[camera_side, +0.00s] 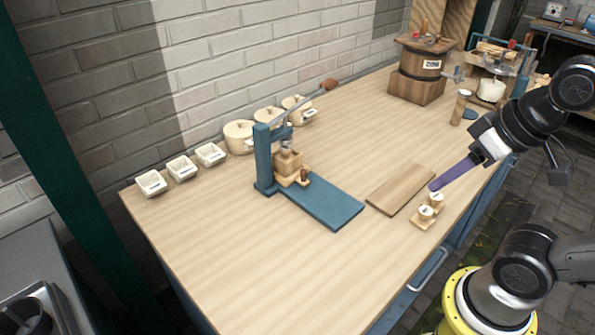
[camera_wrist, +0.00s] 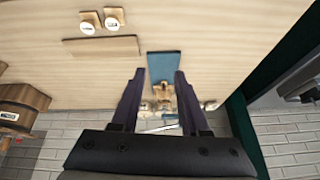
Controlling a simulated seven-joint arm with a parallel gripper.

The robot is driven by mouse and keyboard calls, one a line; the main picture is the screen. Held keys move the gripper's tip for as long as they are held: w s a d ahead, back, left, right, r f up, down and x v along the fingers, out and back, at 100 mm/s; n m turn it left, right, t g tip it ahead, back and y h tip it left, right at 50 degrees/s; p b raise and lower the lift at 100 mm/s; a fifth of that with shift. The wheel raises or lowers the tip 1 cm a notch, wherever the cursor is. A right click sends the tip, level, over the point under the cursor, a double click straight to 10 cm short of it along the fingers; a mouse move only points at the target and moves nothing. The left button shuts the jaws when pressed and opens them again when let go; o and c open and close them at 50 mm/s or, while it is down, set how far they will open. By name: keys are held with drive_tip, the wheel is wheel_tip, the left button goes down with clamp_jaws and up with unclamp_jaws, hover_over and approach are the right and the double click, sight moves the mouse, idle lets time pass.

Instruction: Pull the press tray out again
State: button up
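The blue press (camera_side: 264,160) stands on the wooden bench, with a long lever (camera_side: 308,102) raised toward the back right. A wooden block or mould (camera_side: 288,162) sits under the press head. The wooden press tray (camera_side: 286,180) is beneath it, with a brown knob (camera_side: 304,175) facing the front right. A flat blue plate (camera_side: 325,204) extends from the press, bare in front of the tray. My gripper (camera_side: 434,186) is well to the right of the press, above the bench. In the wrist view my gripper (camera_wrist: 160,74) is open and empty, and the press (camera_wrist: 187,103) shows partly beyond the fingers.
A wooden board (camera_side: 400,189) lies right of the blue plate. Two small labelled cups (camera_side: 425,212) on wooden bases stand near the front edge. Lidded pots (camera_side: 239,137) and small white trays (camera_side: 181,168) line the wall. A wooden churn (camera_side: 420,65) stands at the back. The front-left bench is clear.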

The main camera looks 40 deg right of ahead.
drive_tip(key=shift+o, duration=0.2)
drive_tip(key=w+r+m, duration=0.3)
drive_tip(key=w+r, duration=0.4)
drive_tip(key=r, duration=0.1)
drive_tip(key=shift+m+g, duration=0.3)
drive_tip(key=m+g, duration=0.4)
drive_tip(key=g, duration=0.1)
hover_over(304, 170)
wheel_tip(304, 170, down, 10)
wheel_tip(304, 170, down, 14)
drive_tip(key=shift+a+f, duration=0.1)
drive_tip(key=shift+f, duration=0.15)
clamp_jaws()
drive_tip(key=shift+r, duration=0.1)
